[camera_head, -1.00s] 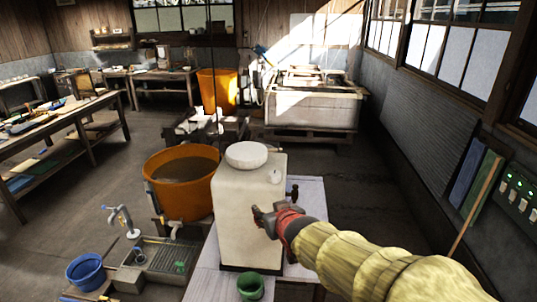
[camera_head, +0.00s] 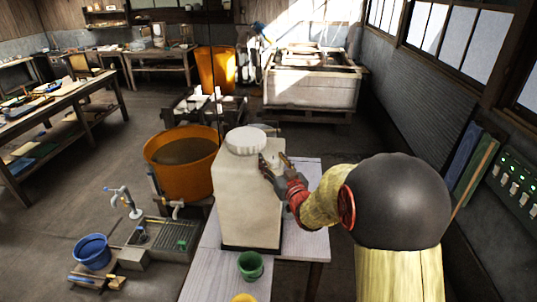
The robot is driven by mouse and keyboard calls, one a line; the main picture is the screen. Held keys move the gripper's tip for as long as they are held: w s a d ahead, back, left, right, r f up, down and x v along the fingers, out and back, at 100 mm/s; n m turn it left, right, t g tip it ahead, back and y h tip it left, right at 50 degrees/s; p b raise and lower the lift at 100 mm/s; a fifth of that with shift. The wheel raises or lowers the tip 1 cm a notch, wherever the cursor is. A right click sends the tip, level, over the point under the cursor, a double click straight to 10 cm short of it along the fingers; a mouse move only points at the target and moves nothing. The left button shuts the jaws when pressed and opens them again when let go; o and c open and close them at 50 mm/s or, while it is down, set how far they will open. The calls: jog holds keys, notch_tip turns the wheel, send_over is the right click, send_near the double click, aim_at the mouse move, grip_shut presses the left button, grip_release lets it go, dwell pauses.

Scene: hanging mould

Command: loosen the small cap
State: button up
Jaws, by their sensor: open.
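A tall cream-white container (camera_head: 247,205) stands upright on a pale table, with a wide white lid (camera_head: 245,140) on top. The small cap, a little white knob on the container's upper right in the earlier view, cannot be clearly made out now; my gripper covers that area. My gripper (camera_head: 274,161) is open, with dark fingers at the container's upper right edge, right of the wide lid. I cannot tell whether the fingers stand around the cap or touch it.
The pale table (camera_head: 305,225) has free room right of the container. A green cup (camera_head: 250,266) stands in front of it. An orange tub (camera_head: 183,170) is close on the left, with a sink (camera_head: 160,238) and blue bucket (camera_head: 92,251) lower left.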

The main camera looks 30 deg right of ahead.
jog(key=shift+w+d, duration=0.15)
jog(key=shift+w, duration=0.95)
jog(key=shift+w+d, duration=0.15)
jog(key=shift+w, duration=0.95)
grip_shut()
